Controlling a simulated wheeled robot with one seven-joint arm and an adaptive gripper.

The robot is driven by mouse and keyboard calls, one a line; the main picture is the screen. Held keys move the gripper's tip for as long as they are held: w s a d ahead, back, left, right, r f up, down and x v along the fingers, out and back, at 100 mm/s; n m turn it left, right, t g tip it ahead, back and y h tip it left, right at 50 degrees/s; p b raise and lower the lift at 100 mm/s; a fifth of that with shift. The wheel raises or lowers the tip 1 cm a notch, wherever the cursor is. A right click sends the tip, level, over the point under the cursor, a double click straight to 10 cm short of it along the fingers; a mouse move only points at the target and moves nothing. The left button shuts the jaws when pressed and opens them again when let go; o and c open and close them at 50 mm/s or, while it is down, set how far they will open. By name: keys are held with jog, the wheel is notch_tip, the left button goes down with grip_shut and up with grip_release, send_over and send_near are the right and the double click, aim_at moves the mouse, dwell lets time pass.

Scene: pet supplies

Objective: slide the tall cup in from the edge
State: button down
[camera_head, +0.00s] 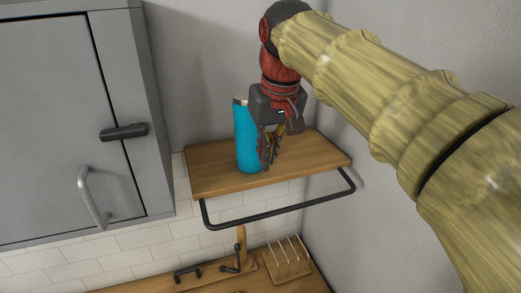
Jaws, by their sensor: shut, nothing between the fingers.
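The tall cup (246,137) is a blue cylinder with a pale rim. It stands upright on a wooden shelf (212,178), close to the shelf's front edge. My gripper (267,164) points down just to the right of the cup, with its fingers shut and empty. The fingers are beside the cup's lower right side and overlap it slightly in the picture. I cannot tell whether they touch it. My gripper's body hides part of the cup's upper right side.
A black rail (282,210) hangs below the shelf's front. A grey cabinet (58,120) with handles is at left. The shelf is bare to the right, up to the wall. A lower counter holds a small wooden rack (287,262).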

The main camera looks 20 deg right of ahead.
aim_at(248, 148)
jog(key=w+f, duration=0.1)
jog(key=f, duration=0.1)
jog(key=w+f+p, duration=0.1)
jog(key=w+f, duration=0.3)
jog(key=f, duration=0.1)
jog(key=shift+w, duration=0.5)
jog(key=shift+w+p, duration=0.2)
jog(key=shift+p, duration=0.1)
jog(key=w+p, duration=0.3)
jog(key=w, duration=0.5)
jog(key=shift+w+r+p, duration=0.15)
jog(key=shift+p, duration=0.15)
jog(key=shift+w, duration=0.35)
jog(key=shift+s, duration=0.1)
